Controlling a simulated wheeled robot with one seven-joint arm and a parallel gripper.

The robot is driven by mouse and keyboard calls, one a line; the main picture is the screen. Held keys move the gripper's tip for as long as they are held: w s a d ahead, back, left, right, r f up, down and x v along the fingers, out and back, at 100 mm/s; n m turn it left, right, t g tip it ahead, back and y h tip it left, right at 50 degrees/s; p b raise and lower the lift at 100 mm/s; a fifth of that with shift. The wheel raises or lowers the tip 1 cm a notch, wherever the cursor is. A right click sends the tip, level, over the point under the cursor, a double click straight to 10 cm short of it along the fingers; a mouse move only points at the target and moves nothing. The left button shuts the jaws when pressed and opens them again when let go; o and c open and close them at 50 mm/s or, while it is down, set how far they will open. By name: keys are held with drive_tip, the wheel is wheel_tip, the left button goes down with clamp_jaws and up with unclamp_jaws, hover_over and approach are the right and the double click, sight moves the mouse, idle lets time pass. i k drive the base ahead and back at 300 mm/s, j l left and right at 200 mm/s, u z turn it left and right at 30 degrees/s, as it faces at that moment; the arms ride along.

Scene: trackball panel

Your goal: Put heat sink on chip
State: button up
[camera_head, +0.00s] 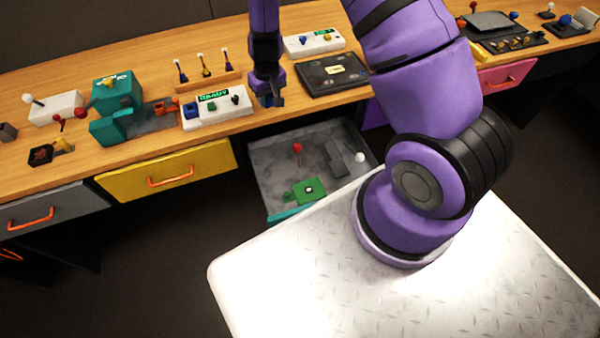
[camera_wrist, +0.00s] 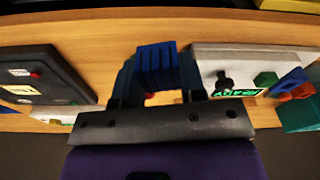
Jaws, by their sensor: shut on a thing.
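My gripper (camera_head: 268,99) hangs over the front edge of the wooden bench, between a white READY panel and a dark flat case. In the wrist view my gripper (camera_wrist: 158,85) is shut on a blue finned block, the heat sink (camera_wrist: 156,66), with a finger on either side. In the head view the heat sink is hard to make out against the dark fingers. A green square board (camera_head: 310,190) with a small dark and white centre lies in the open grey drawer below; it may carry the chip, but this is too small to tell.
The open drawer (camera_head: 268,170) also holds a red-knobbed stick (camera_head: 297,148) and a grey block (camera_head: 340,160). The white READY panel (camera_head: 216,108) and dark case (camera_head: 333,73) flank my gripper. A yellow drawer (camera_head: 170,170) is at left.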

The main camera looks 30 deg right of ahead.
sight(309, 189)
drive_tip(key=k+j+z, duration=0.15)
drive_tip(key=j+z, duration=0.2)
drive_tip(key=j, duration=0.15)
drive_tip(key=k+j+z, duration=0.5)
drive_tip(key=j+z, duration=0.15)
drive_tip(key=j, duration=0.15)
